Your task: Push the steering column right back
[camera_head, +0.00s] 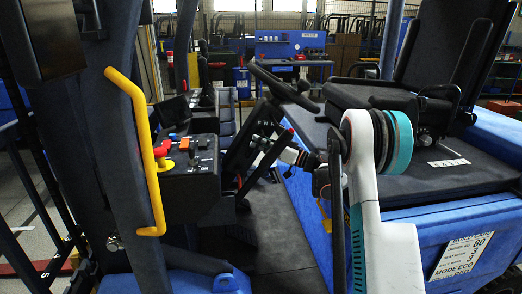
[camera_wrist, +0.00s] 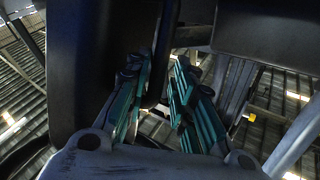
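The steering column (camera_head: 247,150) is a dark, leaning post in the middle of the head view, marked with letters near its top. The black steering wheel (camera_head: 285,88) sits above it, tilted. My gripper (camera_head: 268,143) reaches in from the right, below the wheel, with its tip close beside the column; I cannot tell whether they touch. In the wrist view my gripper (camera_wrist: 157,72) has its two teal-padded fingers apart. A dark edge shows between and beyond the fingertips, and large dark surfaces fill the upper part; nothing is clearly gripped.
A control box (camera_head: 190,165) with red and orange knobs stands left of the column. A yellow grab handle (camera_head: 143,150) is on the left pillar. The black seat (camera_head: 445,55) and blue body (camera_head: 495,230) are at the right. The dark floor (camera_head: 275,235) below the column is clear.

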